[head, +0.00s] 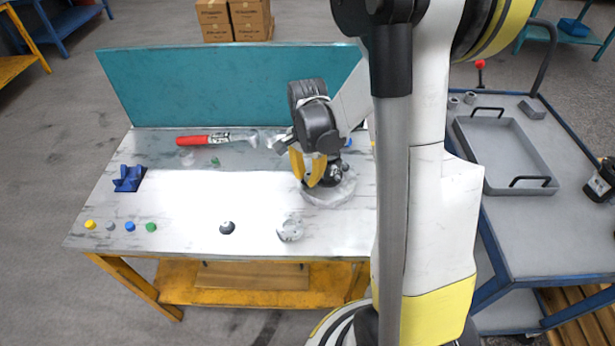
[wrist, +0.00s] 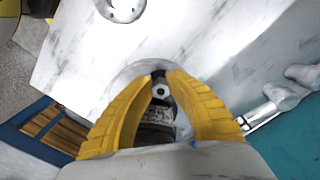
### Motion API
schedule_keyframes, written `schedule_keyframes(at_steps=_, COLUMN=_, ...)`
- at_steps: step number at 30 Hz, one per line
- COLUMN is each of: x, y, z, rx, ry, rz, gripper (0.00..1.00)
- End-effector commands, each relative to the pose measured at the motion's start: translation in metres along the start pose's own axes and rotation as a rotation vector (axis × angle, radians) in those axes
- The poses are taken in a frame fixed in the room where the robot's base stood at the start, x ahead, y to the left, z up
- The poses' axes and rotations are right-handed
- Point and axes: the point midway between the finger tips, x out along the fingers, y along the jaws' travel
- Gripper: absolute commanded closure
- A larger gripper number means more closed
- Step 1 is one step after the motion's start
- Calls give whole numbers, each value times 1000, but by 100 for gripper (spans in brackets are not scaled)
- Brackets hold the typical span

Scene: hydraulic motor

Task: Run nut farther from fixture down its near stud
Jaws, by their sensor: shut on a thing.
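My gripper (head: 312,182) has its yellow fingers lowered over the dark motor part (head: 332,180), which stands on a round pale base (head: 335,194) at the right of the bench. In the wrist view the fingertips (wrist: 164,76) are closed in around a small round grey nut (wrist: 160,91) with a dark centre. The fingers hide much of the nut, and its stud and depth on the thread cannot be made out. Small grey metal pieces (head: 340,168) show beside the fingers in the head view. A blue fixture (head: 128,179) stands at the bench's left end.
A grey flanged part (head: 290,230) and a small dark knob-like part (head: 227,228) lie near the front edge. Several coloured caps (head: 130,226) sit front left. A red-handled tool (head: 205,139) lies at the back, before the teal panel (head: 230,88). The bench's middle is clear.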

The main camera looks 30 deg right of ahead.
Motion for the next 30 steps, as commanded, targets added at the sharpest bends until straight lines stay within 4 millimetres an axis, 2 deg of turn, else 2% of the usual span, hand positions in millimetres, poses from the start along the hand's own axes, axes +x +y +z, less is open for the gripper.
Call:
schedule_keyframes(at_steps=3, x=2, y=-1, z=0, rx=182, ry=0, rz=0, gripper=100)
schedule_keyframes(at_steps=6, x=2, y=-1, z=0, rx=278, ry=0, rz=0, gripper=100)
schedule_keyframes(at_steps=17, x=2, y=-1, z=0, rx=331, ry=0, rz=1, gripper=100)
schedule_keyframes(at_steps=24, x=3, y=-3, z=-1, rx=683, ry=0, rz=1, gripper=100)
schedule_keyframes(at_steps=30, x=2, y=-4, z=-1, rx=807, ry=0, rz=1, gripper=100)
